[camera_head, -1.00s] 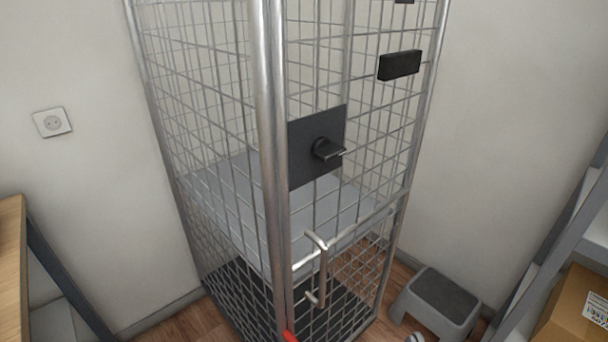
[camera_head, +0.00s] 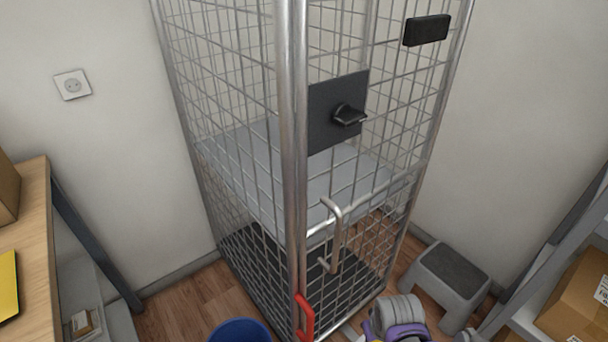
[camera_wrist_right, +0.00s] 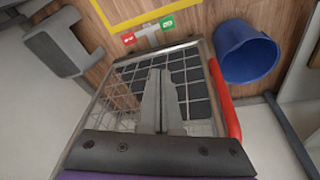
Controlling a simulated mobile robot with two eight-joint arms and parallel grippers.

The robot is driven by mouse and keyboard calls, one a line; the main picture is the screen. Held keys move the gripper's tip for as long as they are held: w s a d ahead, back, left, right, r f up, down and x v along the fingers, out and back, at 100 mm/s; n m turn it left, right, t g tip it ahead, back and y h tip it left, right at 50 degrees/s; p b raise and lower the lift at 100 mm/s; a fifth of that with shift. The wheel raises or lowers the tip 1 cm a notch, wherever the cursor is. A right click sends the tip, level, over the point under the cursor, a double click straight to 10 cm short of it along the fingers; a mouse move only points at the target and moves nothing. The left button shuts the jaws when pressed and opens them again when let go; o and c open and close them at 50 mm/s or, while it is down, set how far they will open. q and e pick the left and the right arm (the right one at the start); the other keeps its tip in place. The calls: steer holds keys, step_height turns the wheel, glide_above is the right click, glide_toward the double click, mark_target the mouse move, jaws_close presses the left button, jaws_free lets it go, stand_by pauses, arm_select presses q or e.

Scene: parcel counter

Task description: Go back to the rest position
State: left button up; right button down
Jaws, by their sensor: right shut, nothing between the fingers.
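My right gripper (camera_wrist_right: 160,85) is shut and empty in the right wrist view. Its fingers appear over the wire mesh of the cage (camera_wrist_right: 195,75); I cannot tell whether they touch it. In the head view part of my right arm, grey and purple, shows at the bottom right of the cage, without clear fingertips. The tall wire cage (camera_head: 289,120) stands in the corner with a dark latch plate (camera_head: 325,115), a metal handle (camera_head: 335,235) and a red lever (camera_head: 305,318). My left gripper is not in view.
A grey step stool (camera_head: 452,280) stands right of the cage. A blue bin (camera_head: 240,331) is at the bottom. A wooden table (camera_head: 35,225) is at the left edge. A shelf with a cardboard box (camera_head: 580,305) is at the right. Some floor is clear left of the cage.

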steer(key=s+d+r+m+t, duration=0.1)
steer(key=s+r+m, duration=0.25)
steer(key=s, duration=0.95)
arm_select(q)
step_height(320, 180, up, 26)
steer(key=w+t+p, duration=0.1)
steer(key=p, duration=2.1)
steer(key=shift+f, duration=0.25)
arm_select(e)
step_height(320, 180, up, 26)
steer(key=t, duration=0.1)
steer(key=shift+w+d+n, duration=0.2)
steer(key=shift+w+n, duration=0.15)
steer(key=shift+n, duration=0.1)
steer(key=shift+s+r, duration=0.1)
